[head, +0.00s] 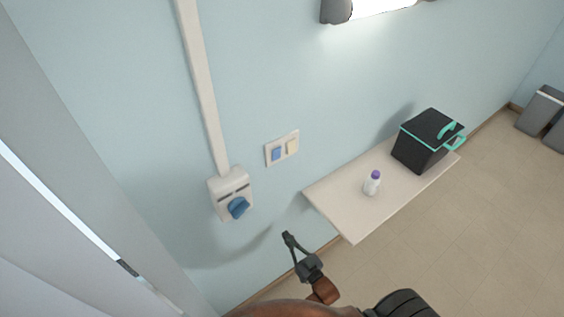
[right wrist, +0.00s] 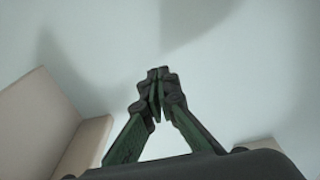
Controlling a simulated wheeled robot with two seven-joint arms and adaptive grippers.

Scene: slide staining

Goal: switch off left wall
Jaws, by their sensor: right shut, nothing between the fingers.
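My right gripper (head: 287,236) is below the switch plate and the knob box, apart from both. It is shut and empty; in the right wrist view its fingertips (right wrist: 159,76) meet in front of bare wall. My left gripper is not in view.
A wall shelf (head: 347,222) juts out right of my right gripper. It carries a white bottle with a purple cap (head: 372,183) and a black box with teal handles (head: 424,145). A lit lamp (head: 380,6) is on the wall above. Grey bins (head: 541,108) stand at the far right.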

